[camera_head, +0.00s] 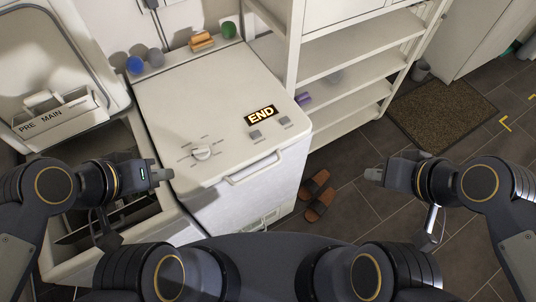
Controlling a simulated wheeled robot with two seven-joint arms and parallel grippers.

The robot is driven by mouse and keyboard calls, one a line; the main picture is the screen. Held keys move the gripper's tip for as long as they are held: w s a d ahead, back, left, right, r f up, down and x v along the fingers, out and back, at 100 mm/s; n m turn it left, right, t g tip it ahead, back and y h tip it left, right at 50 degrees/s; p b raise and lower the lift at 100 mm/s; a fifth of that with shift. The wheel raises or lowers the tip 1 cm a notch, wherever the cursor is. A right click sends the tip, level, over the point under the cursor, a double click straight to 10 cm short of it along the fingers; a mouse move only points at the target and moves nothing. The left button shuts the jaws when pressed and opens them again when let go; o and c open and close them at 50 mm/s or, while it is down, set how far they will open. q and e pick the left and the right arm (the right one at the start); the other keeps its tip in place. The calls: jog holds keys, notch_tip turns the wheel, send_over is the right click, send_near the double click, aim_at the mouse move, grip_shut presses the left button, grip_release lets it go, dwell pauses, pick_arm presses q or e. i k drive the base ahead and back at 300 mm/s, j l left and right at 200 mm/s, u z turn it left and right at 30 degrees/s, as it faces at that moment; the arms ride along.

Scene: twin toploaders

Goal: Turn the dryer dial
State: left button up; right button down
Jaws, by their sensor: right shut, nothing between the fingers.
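The dryer dial (202,152) is a small round white knob with printed marks around it. It sits on the left front part of the white top of the dryer (182,98). A lit display reading END (262,114) is to its right on the same top. My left gripper (166,175) is left of and a little nearer than the dial, apart from it, pointing right. Whether its fingers are open or shut is unclear. My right gripper (374,174) is shut and empty over the floor, right of the dryer, pointing left.
The open washer (120,215) with its raised lid is on the left. Small balls (155,57) and a brush (201,42) stand along the dryer's back edge. A white shelf (350,50) is behind right. Brown slippers (318,195) and a mat (440,112) lie on the floor.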

aim_at(202, 152)
jog(key=k+j+u, duration=0.15)
jog(key=u, duration=0.35)
jog(key=k+j+u, duration=0.1)
jog(key=u, duration=0.35)
jog(key=j+u, duration=0.25)
jog(key=u, duration=0.25)
jog(key=k, duration=0.05)
